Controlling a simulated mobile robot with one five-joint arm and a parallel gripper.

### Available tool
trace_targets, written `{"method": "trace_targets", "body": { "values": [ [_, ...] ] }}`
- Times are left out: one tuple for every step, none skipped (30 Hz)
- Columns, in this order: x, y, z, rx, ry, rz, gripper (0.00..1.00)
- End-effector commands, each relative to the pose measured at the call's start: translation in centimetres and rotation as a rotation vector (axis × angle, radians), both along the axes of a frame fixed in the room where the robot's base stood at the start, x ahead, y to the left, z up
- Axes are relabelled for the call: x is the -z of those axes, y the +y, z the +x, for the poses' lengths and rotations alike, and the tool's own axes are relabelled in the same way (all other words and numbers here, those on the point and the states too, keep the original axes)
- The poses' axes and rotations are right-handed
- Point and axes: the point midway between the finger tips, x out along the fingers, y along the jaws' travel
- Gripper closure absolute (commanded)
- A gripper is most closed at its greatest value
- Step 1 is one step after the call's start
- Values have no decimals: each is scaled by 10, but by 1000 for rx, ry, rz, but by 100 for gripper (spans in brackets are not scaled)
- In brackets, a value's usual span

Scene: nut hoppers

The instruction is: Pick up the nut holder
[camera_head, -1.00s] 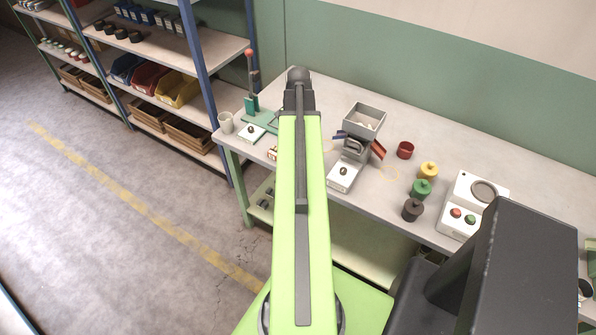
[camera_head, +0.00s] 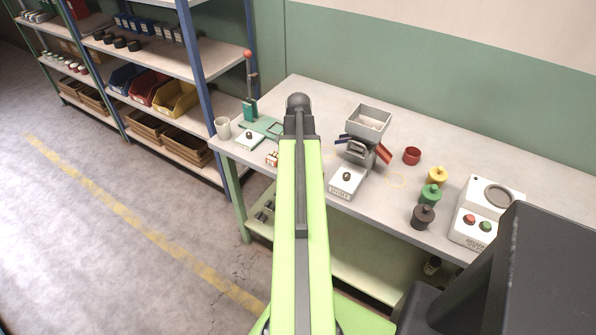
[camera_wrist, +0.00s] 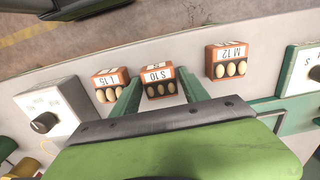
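In the head view one orange holder (camera_head: 272,158) shows at the table's front edge beside my arm, which hides the other holders and my gripper.
A grey hopper machine (camera_head: 368,118) with a dial box (camera_head: 346,184) stands right of my arm. A green lever press (camera_head: 250,112) and a white cup (camera_head: 223,128) stand left. Yellow, green (camera_head: 430,194) and black knobbed pieces and a white button box (camera_head: 480,235) are farther right.

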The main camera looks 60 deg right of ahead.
Motion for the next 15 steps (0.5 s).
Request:
{"method": "trace_targets", "body": {
  "values": [
    [0, 0, 0, 0, 0, 0, 54],
    [0, 0, 0, 0, 0, 0, 58],
    [0, 0, 0, 0, 0, 0, 63],
    [0, 0, 0, 0, 0, 0, 67],
    [0, 0, 0, 0, 0, 0, 71],
    [0, 0, 0, 0, 0, 0, 76],
    [0, 0, 0, 0, 0, 0, 80],
    [0, 0, 0, 0, 0, 0, 84],
    [0, 0, 0, 0, 0, 0, 89],
    [0, 0, 0, 1, 0, 0, 93],
    [0, 0, 0, 1, 0, 0, 97],
    [0, 0, 0, 1, 0, 0, 100],
    [0, 0, 0, 1, 0, 0, 100],
    [0, 0, 0, 1, 0, 0, 100],
    [0, 0, 0, 1, 0, 0, 100]
  ]
}}
